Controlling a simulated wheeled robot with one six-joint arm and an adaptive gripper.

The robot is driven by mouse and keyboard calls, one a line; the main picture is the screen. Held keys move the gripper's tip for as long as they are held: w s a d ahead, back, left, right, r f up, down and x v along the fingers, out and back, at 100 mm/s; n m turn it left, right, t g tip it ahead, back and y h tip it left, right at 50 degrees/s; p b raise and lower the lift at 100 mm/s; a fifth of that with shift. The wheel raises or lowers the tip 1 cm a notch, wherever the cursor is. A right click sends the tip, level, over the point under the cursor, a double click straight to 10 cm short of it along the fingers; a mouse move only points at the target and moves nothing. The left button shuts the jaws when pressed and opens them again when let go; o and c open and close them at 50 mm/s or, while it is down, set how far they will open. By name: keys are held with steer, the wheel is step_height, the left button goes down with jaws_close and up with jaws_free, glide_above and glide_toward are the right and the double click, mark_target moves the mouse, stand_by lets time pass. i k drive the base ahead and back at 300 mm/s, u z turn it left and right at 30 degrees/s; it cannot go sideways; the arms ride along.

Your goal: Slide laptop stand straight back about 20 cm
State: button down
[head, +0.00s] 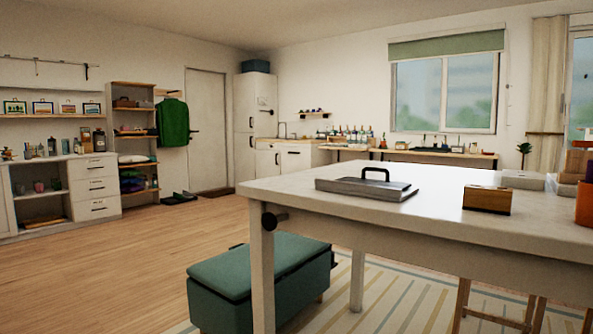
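A flat grey slab-like object with a raised black handle, which looks like the laptop stand (350,187), lies on the white table (400,215) near its left front part. Bare tabletop shows around it, and it touches nothing else that I can see. My gripper is not in view.
A wooden box (487,199) stands to the right of the stand. Pale boxes (523,180) and an orange pot (584,203) are at the table's right. A green bench (258,278) stands on the floor beside the table.

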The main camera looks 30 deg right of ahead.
mark_target(395, 195)
steer(key=u, duration=0.65)
steer(key=i, duration=0.95)
steer(key=z, duration=2.55)
